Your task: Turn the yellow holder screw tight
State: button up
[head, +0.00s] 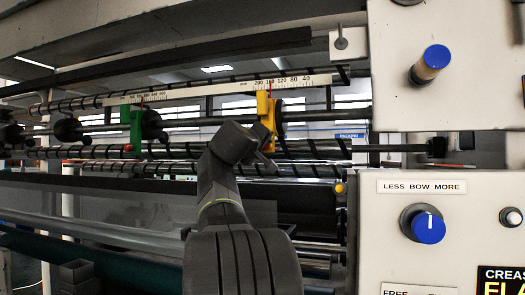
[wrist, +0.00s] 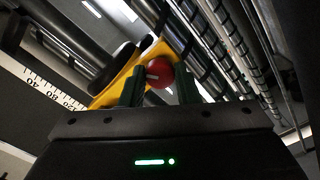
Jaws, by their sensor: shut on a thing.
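The yellow holder (head: 264,108) sits on the rail in the middle of the head view, below the white scale. In the wrist view the yellow holder (wrist: 121,76) runs diagonally behind the fingers. Its screw has a round red knob (wrist: 160,75) with a small pale mark on its face. My gripper (wrist: 160,82) has one dark finger on each side of the knob and is shut on it. In the head view my gripper (head: 266,160) is at the lower end of the yellow holder, and my arm hides the knob there.
A green holder (head: 136,130) with a red knob (head: 128,148) stands left on the same rail. Several dark-striped rollers run across behind my arm. A white control panel (head: 455,245) with blue knobs (head: 428,228) stands close at the right.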

jog(key=shift+f+m, duration=0.1)
jog(key=shift+m, duration=0.4)
jog(key=o, duration=1)
jog(key=shift+c, duration=0.2)
jog(key=b+v, duration=0.3)
jog(key=v, duration=1.1)
jog(key=shift+w, duration=0.1)
